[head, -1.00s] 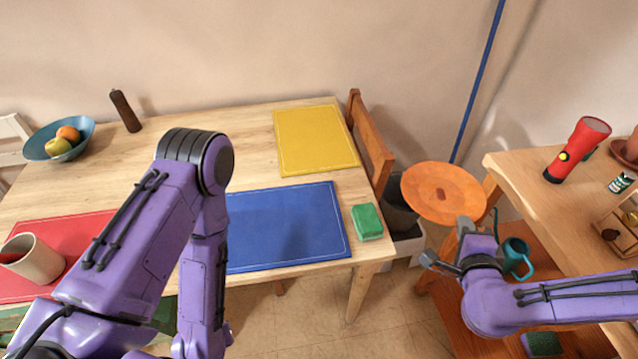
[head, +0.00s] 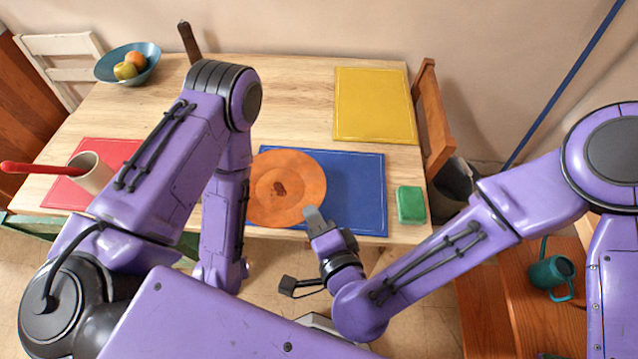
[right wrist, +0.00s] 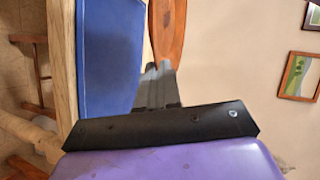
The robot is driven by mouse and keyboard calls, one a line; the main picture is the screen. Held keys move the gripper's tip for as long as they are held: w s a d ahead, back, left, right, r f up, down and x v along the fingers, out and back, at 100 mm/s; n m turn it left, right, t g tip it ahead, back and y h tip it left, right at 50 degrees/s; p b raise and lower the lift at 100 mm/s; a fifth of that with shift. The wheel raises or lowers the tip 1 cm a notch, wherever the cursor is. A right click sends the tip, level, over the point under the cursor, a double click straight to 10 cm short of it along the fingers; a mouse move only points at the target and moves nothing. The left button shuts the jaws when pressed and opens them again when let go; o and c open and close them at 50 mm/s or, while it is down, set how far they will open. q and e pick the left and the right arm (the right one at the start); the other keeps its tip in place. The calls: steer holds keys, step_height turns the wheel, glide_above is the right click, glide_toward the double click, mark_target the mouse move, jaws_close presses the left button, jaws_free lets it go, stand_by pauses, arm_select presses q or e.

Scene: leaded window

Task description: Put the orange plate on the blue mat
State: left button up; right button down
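My right gripper (head: 314,216) is shut on the plate's near right rim. In the right wrist view the plate (right wrist: 167,32) shows nearly edge-on beside the blue mat (right wrist: 110,60); it looks raised, but the exact gap is hard to judge. My left gripper does not show.
A green sponge (head: 411,205) lies right of the mat. A chair (head: 433,120) is at right.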

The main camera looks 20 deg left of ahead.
steer(key=w+d+f+b, duration=0.2)
steer(key=w+f+b, duration=0.15)
steer(key=w, duration=0.35)
steer(key=b, duration=0.3)
glide_above(347, 212)
steer(key=f, duration=0.6)
steer(key=shift+s+a, duration=0.25)
steer(key=f+b, duration=0.3)
steer(key=f, duration=0.1)
steer(key=shift+w+d+b, duration=0.25)
steer(key=shift+w+b, duration=0.05)
steer(key=shift+w+r, duration=0.1)
steer(key=shift+r, duration=0.1)
steer(key=shift+f, duration=0.1)
steer(key=c, duration=1.6)
jaws_free()
